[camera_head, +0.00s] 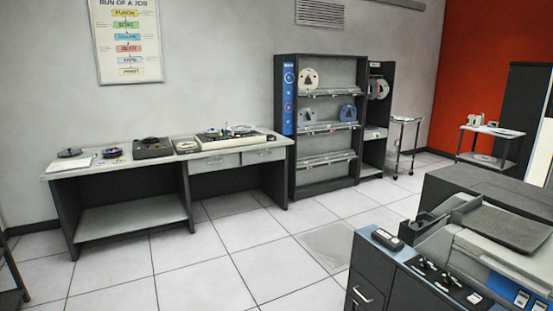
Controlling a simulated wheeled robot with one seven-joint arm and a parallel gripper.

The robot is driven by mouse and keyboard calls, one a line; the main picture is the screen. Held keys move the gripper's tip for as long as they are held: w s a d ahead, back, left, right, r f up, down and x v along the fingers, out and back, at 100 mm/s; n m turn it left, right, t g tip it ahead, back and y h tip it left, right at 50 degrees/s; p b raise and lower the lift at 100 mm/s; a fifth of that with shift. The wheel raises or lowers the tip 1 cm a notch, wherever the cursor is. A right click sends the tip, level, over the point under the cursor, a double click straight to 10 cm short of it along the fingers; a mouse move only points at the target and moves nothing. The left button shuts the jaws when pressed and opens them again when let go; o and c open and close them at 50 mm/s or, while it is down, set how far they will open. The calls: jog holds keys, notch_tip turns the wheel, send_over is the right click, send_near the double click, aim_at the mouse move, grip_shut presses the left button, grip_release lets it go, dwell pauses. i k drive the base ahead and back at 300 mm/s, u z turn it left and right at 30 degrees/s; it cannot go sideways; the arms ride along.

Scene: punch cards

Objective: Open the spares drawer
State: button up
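Two light grey drawers sit side by side under the worktop of the long table: a left drawer (208,166) and a right drawer (268,156). Both look shut and have small handles. Another drawer or door front (366,284), dark with a bar handle, shows on the cabinet at the lower right; it also looks shut. I cannot read any label, so I cannot tell which is the spares drawer. My gripper is not in view.
The long table (110,172) stands against the wall with reels and devices on top. A shelf rack (328,142) stands beyond it. A blue and grey machine (455,275) fills the lower right. The tiled floor (215,265) between is clear.

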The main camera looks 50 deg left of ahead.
aim_at(259, 156)
jog(key=u, duration=2.05)
jog(key=i, duration=0.75)
jog(key=u, duration=0.4)
jog(key=i, duration=1.55)
jog(key=u, duration=0.2)
jog(key=i, duration=1.55)
jog(key=z, duration=0.35)
jog(key=i, duration=1.6)
jog(key=z, duration=0.7)
jog(key=i, duration=1.7)
jog(key=z, duration=0.25)
